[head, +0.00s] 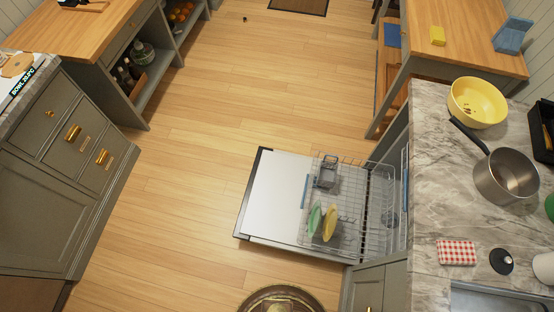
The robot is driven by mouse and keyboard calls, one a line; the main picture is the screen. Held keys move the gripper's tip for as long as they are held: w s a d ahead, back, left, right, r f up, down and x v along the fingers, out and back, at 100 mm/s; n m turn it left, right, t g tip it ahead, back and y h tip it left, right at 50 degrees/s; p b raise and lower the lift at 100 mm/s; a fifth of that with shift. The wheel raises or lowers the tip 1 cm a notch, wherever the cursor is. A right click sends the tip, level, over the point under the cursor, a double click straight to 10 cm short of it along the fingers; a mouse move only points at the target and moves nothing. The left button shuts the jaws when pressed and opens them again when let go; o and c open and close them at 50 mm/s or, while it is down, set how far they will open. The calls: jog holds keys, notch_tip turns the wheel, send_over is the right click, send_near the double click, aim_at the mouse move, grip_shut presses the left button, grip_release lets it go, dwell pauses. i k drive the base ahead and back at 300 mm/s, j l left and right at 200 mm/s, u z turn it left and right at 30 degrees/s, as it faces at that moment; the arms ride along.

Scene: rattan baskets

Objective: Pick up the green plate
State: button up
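The green plate (314,219) stands on edge in the lower wire rack (378,212) of the open dishwasher. It is seen nearly edge-on, so its face is mostly hidden. A yellow plate (330,223) stands on edge just to its right, close beside it. My gripper is not in view.
The dishwasher door (268,205) lies folded down over the wooden floor (190,180), with free floor to its left. The marble counter (436,190) on the right holds a yellow bowl (477,103) and a steel pot (506,176). Drawers (70,140) stand at left.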

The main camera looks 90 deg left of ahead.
aim_at(314, 219)
jog(key=u, duration=2.55)
jog(key=z, duration=4.35)
jog(key=u, duration=4.35)
